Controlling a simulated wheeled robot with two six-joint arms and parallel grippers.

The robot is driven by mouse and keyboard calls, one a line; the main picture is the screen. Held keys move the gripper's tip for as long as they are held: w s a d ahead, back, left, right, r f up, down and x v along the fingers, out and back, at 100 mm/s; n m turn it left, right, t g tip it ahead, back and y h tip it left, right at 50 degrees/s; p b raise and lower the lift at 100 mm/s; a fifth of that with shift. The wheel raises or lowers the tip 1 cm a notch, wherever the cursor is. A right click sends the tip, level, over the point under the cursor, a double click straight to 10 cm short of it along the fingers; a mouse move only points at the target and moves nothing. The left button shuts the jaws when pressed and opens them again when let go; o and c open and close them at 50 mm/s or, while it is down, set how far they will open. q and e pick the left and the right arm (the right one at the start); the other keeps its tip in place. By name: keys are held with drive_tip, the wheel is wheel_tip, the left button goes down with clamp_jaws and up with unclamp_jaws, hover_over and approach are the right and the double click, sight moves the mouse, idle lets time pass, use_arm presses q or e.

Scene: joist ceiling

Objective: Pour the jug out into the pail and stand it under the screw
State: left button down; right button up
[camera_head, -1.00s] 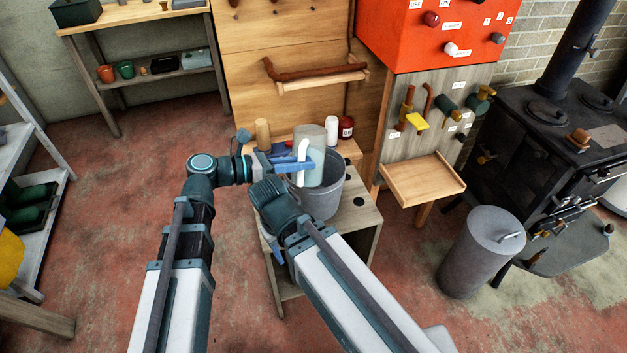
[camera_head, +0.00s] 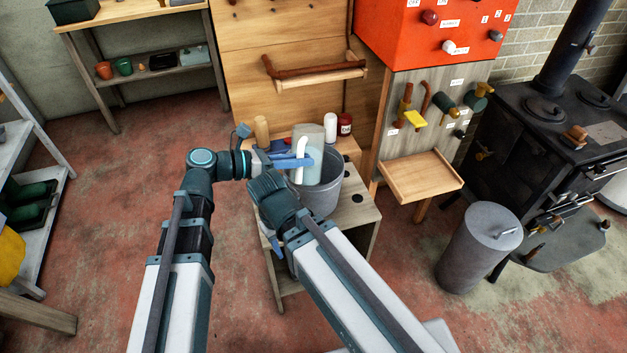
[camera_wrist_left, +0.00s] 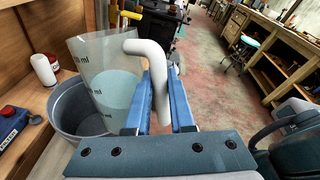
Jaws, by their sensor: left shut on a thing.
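A clear jug (camera_head: 313,165) with a white handle (camera_head: 301,152) is at the mouth of the grey pail (camera_head: 322,200). My left gripper (camera_head: 297,161) is shut on the handle. In the left wrist view the jug (camera_wrist_left: 90,62) has volume marks and pale liquid inside; it looks upright or nearly so. The pail (camera_wrist_left: 64,120) is behind and below it; whether they touch is unclear. My right gripper (camera_head: 277,248) is low beside the small table, partly hidden by its arm. I cannot make out which fitting is the screw.
The pail stands on a small wooden table (camera_head: 358,222). A red bottle (camera_head: 345,124) and a white bottle (camera_head: 330,127) stand behind it. To the right are a wooden shelf (camera_head: 420,182) below a panel of valves (camera_head: 452,88), a lidded grey bin (camera_head: 474,255) and a black stove (camera_head: 535,150).

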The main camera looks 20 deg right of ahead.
use_arm(q)
drive_tip(key=shift+r, duration=0.1)
drive_tip(key=shift+r+p, duration=0.15)
drive_tip(key=shift+p, duration=0.35)
drive_tip(key=shift+r+n+p, duration=0.15)
drive_tip(key=shift+n+p, duration=0.25)
drive_tip(key=shift+p, duration=0.05)
drive_tip(key=shift+r+y, duration=0.1)
drive_tip(key=shift+y, duration=0.2)
drive_tip(key=shift+r+p, duration=0.15)
drive_tip(key=shift+p, duration=0.25)
drive_tip(key=shift+w+r+n+g+p, duration=0.1)
drive_tip(key=shift+n+g+p, duration=0.2)
drive_tip(key=shift+g+p, duration=0.15)
